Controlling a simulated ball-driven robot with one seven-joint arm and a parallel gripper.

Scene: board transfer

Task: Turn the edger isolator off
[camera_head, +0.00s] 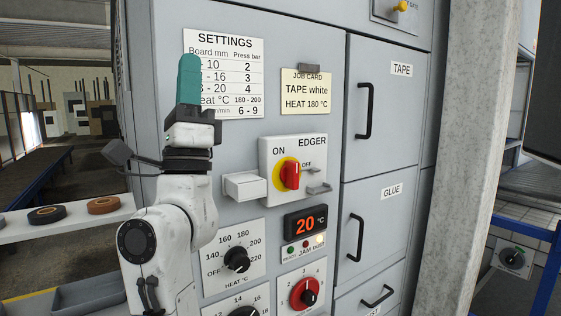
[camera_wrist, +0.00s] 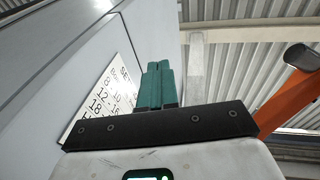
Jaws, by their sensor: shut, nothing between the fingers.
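The edger isolator (camera_head: 291,174) is a red rotary handle on a yellow disc, set on a white plate marked EDGER, with ON at the upper left and OFF at the right. The handle stands roughly upright, and I cannot tell for sure which mark it points to. My gripper (camera_head: 189,80) has teal fingers pointing up, in front of the settings sheet, above and left of the isolator and apart from it. In the wrist view the fingers (camera_wrist: 156,85) are shut together with nothing between them.
A white box (camera_head: 244,186) juts out left of the isolator, and a small grey hasp (camera_head: 318,188) sits at its lower right.

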